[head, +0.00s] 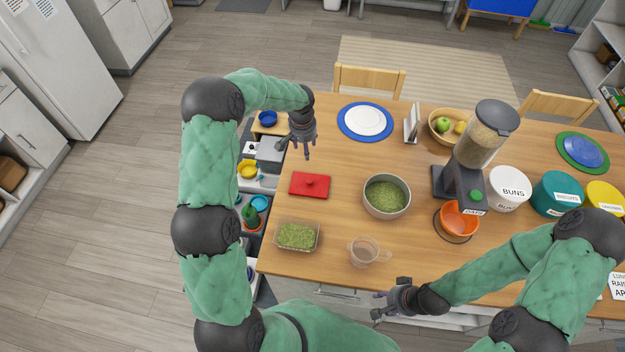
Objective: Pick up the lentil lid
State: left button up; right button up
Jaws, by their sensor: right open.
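A flat red rectangular lid (310,185) with a small red knob lies on the wooden table near its left edge. A clear container (297,237) filled with green lentil-like bits stands below it in the picture, open on top. My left gripper (296,152) hangs over the table's left edge, above the red lid in the picture, with its fingers spread and nothing seen between them. My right gripper (377,304) is open and empty at the table's front edge, below the clear jug, apart from the lid.
A metal bowl of green bits (386,211) stands right of the lid, with a clear jug (365,252) in front. A dispenser (480,150) stands over an orange bowl (460,217). Labelled tubs (509,187) line the right. Bare table (340,215) lies between lid and bowl.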

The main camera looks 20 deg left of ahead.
pick_arm(q)
jog(key=f, duration=0.1)
jog(key=b, duration=1)
send_near(310, 180)
jog(key=f, duration=0.1)
jog(key=a+f, duration=0.1)
jog(key=f, duration=0.1)
jog(key=shift+f+p, duration=0.3)
jog(key=shift+p, duration=0.05)
jog(key=f, duration=0.3)
jog(key=w+d+f, duration=0.1)
jog(key=shift+f+p, duration=0.2)
jog(key=shift+p, duration=0.1)
jog(key=shift+a+f, duration=0.1)
jog(key=shift+f, duration=0.3)
grip_shut()
